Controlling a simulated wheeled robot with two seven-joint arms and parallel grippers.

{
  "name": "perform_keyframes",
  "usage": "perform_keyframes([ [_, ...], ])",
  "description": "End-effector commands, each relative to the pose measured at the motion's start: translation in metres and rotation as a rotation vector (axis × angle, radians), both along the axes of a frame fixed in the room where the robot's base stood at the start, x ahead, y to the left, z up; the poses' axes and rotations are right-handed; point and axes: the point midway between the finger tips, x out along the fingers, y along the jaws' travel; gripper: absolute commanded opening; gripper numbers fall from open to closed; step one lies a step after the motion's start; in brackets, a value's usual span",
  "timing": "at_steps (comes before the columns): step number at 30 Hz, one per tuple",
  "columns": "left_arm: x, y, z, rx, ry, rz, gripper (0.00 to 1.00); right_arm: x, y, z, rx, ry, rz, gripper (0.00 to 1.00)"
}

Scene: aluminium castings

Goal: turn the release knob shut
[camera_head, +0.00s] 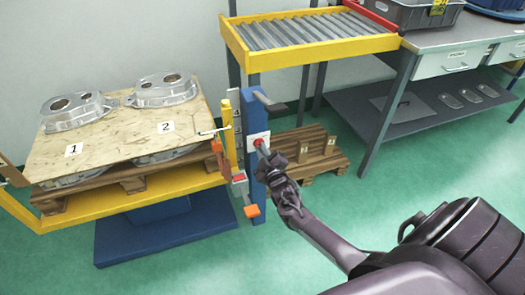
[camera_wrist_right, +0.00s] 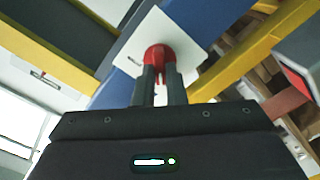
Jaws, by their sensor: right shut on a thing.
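The release knob is red and sits on a white plate (camera_head: 251,141) on the blue post (camera_head: 254,115). In the right wrist view the red knob (camera_wrist_right: 158,58) is between my two fingers, in front of the white plate (camera_wrist_right: 188,38). My right gripper (camera_head: 264,150) reaches the knob from the lower right and is shut on it. It also shows in the right wrist view (camera_wrist_right: 160,85). The fingers hide part of the knob, and I cannot tell its turned angle. My left gripper is not in view.
A yellow-framed roller conveyor (camera_head: 305,32) stands above and behind the post. A pallet (camera_head: 310,155) lies behind it. A workbench (camera_head: 455,38) is at right. Green floor is clear below the post.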

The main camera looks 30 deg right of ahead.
Motion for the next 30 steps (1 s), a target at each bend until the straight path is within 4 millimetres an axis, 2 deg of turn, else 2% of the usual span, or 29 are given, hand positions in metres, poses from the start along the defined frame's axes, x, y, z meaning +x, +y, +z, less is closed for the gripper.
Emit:
perform_keyframes([
  [11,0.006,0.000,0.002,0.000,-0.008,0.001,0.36,-0.001,0.000,-0.002,-0.008,0.005,0.000,0.00],
  [12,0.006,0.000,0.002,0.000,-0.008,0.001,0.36,-0.001,0.000,-0.002,-0.007,0.005,0.000,0.12],
  [17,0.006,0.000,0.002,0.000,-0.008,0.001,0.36,-0.001,0.000,-0.001,-0.006,0.004,0.000,0.33],
  [26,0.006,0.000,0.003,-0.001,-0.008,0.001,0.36,-0.002,0.001,0.000,-0.006,0.003,0.000,0.33],
  [30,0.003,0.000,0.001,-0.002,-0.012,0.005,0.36,-0.016,0.004,-0.001,-0.005,0.004,0.000,0.33],
])
